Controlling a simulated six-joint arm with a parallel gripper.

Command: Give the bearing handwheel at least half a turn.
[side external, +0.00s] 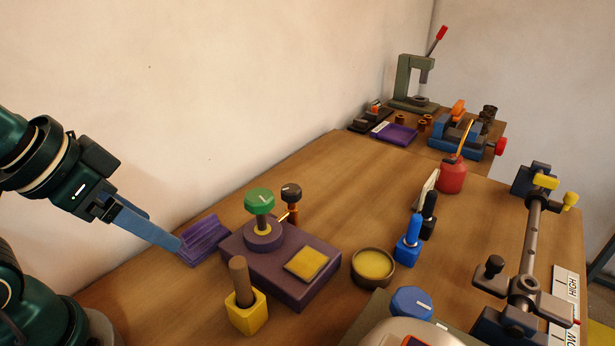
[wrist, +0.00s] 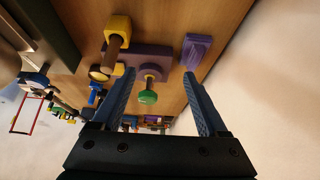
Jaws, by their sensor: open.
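A green round knob with a white mark (side external: 259,201) stands upright on a short stem over a round collar on a purple block (side external: 301,291). It looks like the bearing handwheel, though I cannot be certain. In the wrist view the green knob (wrist: 148,97) shows between the two blue fingers, some way beyond them. My gripper (side external: 181,246) is open and empty, left of the block and near a purple ribbed tray (side external: 204,240). Its fingers also show in the wrist view (wrist: 159,74). Nothing touches the knob.
A small dark knob (side external: 291,192) on an orange fitting stands close behind the green one. A yellow block with a brown peg (side external: 246,314) stands in front. A round yellow-filled dish (side external: 373,267) and blue handle (side external: 408,253) are to the right.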

